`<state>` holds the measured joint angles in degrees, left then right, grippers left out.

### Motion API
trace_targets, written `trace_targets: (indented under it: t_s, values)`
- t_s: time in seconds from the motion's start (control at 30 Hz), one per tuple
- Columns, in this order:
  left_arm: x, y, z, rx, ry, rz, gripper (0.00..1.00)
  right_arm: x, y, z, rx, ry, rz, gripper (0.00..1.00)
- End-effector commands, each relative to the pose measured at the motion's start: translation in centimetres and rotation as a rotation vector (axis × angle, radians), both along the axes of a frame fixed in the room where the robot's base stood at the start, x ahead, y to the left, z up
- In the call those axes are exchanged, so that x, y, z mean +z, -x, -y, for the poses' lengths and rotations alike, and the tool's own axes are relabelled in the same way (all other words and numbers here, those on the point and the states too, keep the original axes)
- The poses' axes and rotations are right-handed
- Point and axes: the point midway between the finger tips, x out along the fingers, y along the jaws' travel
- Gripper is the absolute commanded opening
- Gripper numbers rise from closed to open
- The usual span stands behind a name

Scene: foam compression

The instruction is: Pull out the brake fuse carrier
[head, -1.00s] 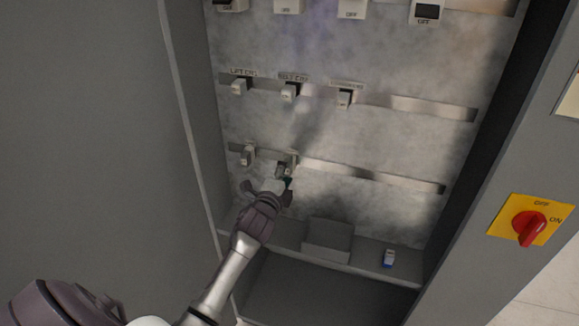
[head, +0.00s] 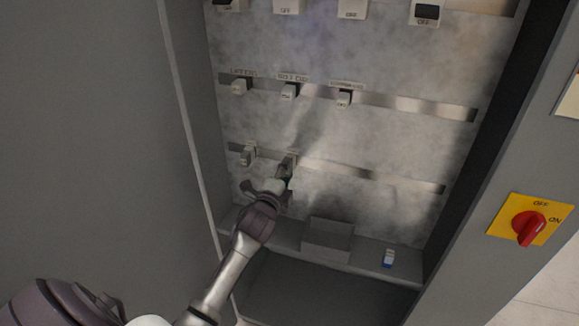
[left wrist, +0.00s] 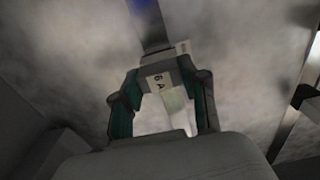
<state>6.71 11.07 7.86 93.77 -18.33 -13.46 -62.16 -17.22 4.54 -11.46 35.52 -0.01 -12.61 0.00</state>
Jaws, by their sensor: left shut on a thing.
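My left gripper (head: 284,178) reaches into the cabinet at the second device on the bottom rail. In the left wrist view my left gripper (left wrist: 162,112) has its two fingers on either side of a grey-white fuse carrier (left wrist: 163,82) marked "6 A". It is shut on this carrier, which is at its holder (head: 290,160) on the rail. The gripper hides most of the carrier in the head view, so I cannot tell how far it is seated. Any label naming it as the brake one is unreadable. My right gripper is not in view.
Another fuse holder (head: 248,155) sits just left on the same rail. Several labelled devices hang on the rail above. A small tray (head: 327,238) and a blue-and-white fuse (head: 388,258) are on the ledge below. A red rotary switch (head: 529,228) is on the right door.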

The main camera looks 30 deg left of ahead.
Motion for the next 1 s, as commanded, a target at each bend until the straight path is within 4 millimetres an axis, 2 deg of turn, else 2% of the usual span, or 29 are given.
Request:
trace_targets:
  t_s: [1.0]
  values:
    - [0.1,3.6,0.9,0.0,0.001,0.001,0.0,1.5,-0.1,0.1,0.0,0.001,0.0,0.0]
